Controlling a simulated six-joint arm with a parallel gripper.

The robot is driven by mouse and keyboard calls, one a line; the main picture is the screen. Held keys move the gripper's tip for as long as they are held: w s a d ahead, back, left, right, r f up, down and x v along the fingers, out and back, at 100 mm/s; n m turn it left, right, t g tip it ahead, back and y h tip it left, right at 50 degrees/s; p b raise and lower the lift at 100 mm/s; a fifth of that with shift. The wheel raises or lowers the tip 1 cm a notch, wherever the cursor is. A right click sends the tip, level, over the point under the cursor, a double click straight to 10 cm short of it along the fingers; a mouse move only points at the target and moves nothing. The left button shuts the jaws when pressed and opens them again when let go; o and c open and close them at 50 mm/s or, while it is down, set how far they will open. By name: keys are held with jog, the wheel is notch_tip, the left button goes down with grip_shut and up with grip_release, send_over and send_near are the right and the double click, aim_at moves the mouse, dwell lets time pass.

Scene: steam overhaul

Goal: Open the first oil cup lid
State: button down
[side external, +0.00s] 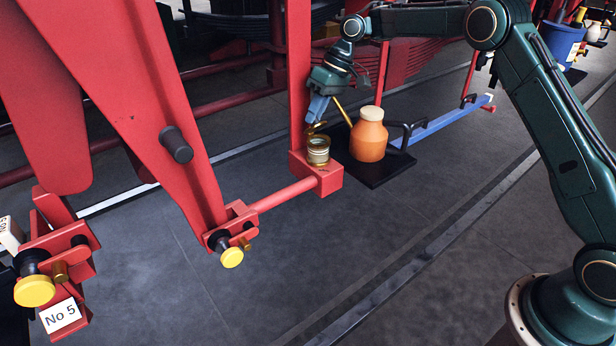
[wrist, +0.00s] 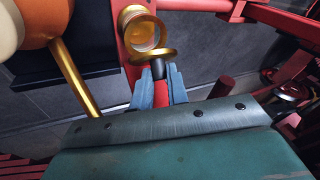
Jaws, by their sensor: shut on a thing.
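The brass oil cup (side external: 318,152) sits on the red block at the foot of a red upright post. Its round mouth shows uncovered in the wrist view (wrist: 143,34). The brass lid (side external: 315,127) is tilted up at the cup's rim; in the wrist view it shows nearly edge-on (wrist: 153,55). My gripper (side external: 315,119) comes down from above with its blue fingers at the lid.
An orange jar (side external: 369,138) with a cream cap stands on a black plate (side external: 382,175) just right of the cup. A thin brass spout (wrist: 75,80) slants beside my fingers. A red rod (side external: 285,194) runs left from the block. Open grey floor lies in front.

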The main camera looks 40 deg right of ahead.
jog(key=shift+r, duration=0.1)
jog(key=c, duration=1.4)
grip_release()
jog(key=shift+o, duration=0.2)
jog(key=shift+r, duration=0.1)
jog(key=w+v, duration=0.1)
jog(key=v, duration=0.6)
jog(key=shift+s, duration=0.5)
jog(key=shift+d, duration=0.1)
